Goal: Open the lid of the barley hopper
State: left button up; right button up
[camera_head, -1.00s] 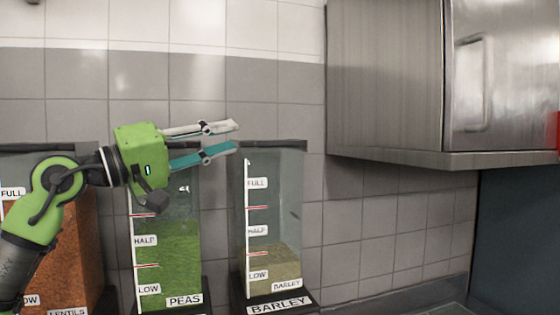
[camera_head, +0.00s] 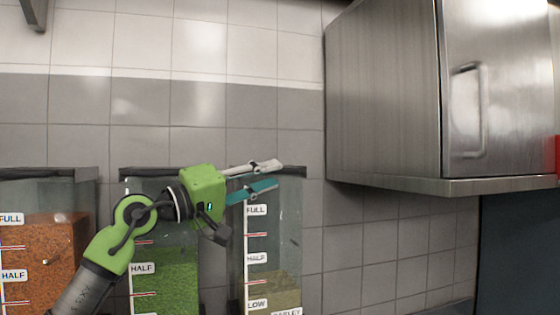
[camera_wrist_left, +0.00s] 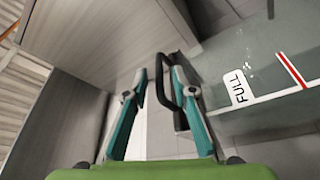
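The barley hopper (camera_head: 288,235) is a clear container with a level scale, partly filled with pale grain. Its dark lid (camera_head: 295,171) lies flat along its top and looks closed. My left gripper (camera_head: 277,174) is in front of the top of this hopper, at lid height, with its white and teal fingers spread. In the left wrist view, the open fingers (camera_wrist_left: 155,68) are on either side of a dark handle bar (camera_wrist_left: 162,85), which lies close to the right finger. I cannot tell whether they touch. My right gripper is not in view.
The peas hopper (camera_head: 172,285) and the lentils hopper (camera_head: 45,245) stand to the left. A steel wall cabinet (camera_head: 385,100) hangs at the upper right, its underside near lid height. The tiled wall (camera_head: 200,120) above the hoppers is clear.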

aim_at(280, 173)
pick_arm(q)
jog(key=p+x, duration=0.1)
jog(key=x, duration=0.1)
jog(key=shift+w+d+r, duration=0.15)
jog(key=shift+d+r, duration=0.05)
jog(key=shift+r, duration=0.05)
jog(key=shift+w+d, duration=0.3)
jog(key=shift+d, duration=0.15)
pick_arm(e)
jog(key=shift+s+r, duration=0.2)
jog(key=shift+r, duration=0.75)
pick_arm(q)
jog(key=shift+f, duration=0.1)
